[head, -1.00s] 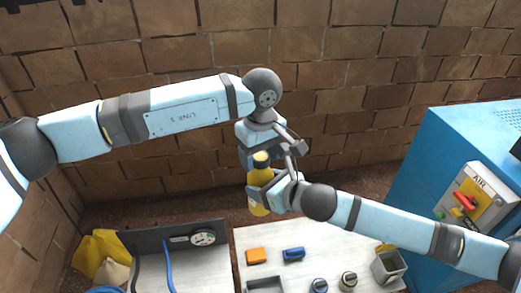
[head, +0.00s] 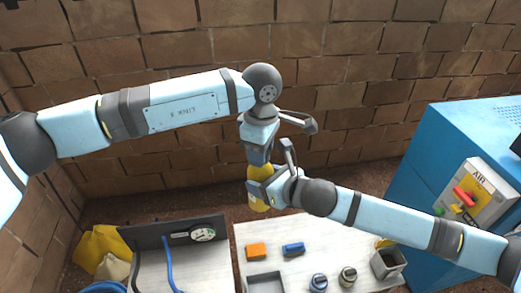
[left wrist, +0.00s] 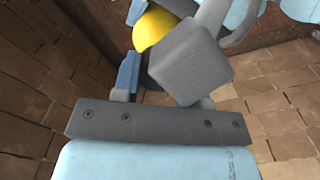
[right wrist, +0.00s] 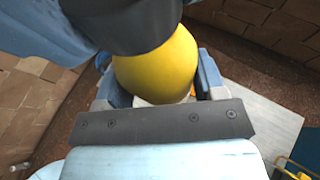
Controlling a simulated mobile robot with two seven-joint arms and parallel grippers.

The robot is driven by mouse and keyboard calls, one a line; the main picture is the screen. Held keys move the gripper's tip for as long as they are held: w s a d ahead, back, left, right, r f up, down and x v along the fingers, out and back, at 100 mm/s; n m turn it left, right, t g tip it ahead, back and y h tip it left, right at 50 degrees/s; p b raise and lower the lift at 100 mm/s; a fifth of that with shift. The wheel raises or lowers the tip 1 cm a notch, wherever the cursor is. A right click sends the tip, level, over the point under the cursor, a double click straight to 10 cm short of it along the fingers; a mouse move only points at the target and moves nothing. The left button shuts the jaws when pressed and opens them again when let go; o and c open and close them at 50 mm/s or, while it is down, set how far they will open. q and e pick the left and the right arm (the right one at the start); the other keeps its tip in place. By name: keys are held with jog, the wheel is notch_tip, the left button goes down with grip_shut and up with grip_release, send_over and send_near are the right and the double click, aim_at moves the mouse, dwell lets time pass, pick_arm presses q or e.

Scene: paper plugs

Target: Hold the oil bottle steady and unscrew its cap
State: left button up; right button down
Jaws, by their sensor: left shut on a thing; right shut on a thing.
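The yellow oil bottle (head: 259,205) is held upright above the bench. My right gripper (head: 261,184) is shut around its body; the yellow bottle also fills the middle of the right wrist view (right wrist: 158,70) between the fingers. My left gripper (head: 259,158) is above, shut at the bottle's top on the dark cap, which the gripper hides in the head view. In the left wrist view the bottle's yellow shoulder (left wrist: 153,27) shows beyond the fingers, with the cap mostly covered.
Below is a pale bench (head: 300,229) with an orange block (head: 257,251), a blue block (head: 293,249), a grey tray (head: 265,281) and a square grey container (head: 388,262). A blue cabinet (head: 421,150) stands at the right and a brick wall behind.

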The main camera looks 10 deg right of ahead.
pick_arm(q)
jog(key=n, duration=0.5)
jog(key=o, duration=1)
jog(key=shift+r, duration=0.15)
